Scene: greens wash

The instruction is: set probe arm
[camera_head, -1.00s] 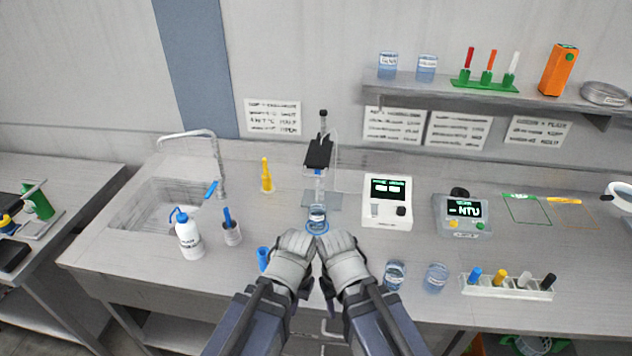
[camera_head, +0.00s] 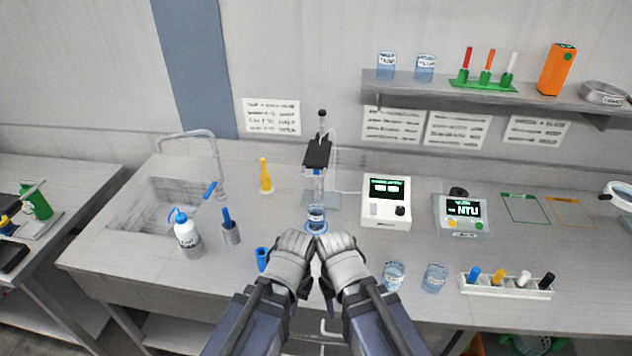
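The probe stand (camera_head: 321,150) stands at the middle back of the bench, with a black arm or holder block (camera_head: 317,154) on its upright post. A small beaker (camera_head: 316,217) with a blue ring around its foot sits at the front of the stand, below the block. My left gripper (camera_head: 304,248) and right gripper (camera_head: 328,248) are side by side just in front of this beaker, low over the bench. Their fingertips are hidden by the grey gripper bodies, so I cannot tell whether they are open or touch anything.
A white meter (camera_head: 386,202) and a grey NTU meter (camera_head: 462,214) stand right of the stand. Two beakers (camera_head: 393,275) (camera_head: 435,277) and a vial rack (camera_head: 506,288) are at the front right. A yellow bottle (camera_head: 265,176), wash bottle (camera_head: 187,230) and sink (camera_head: 165,208) lie left.

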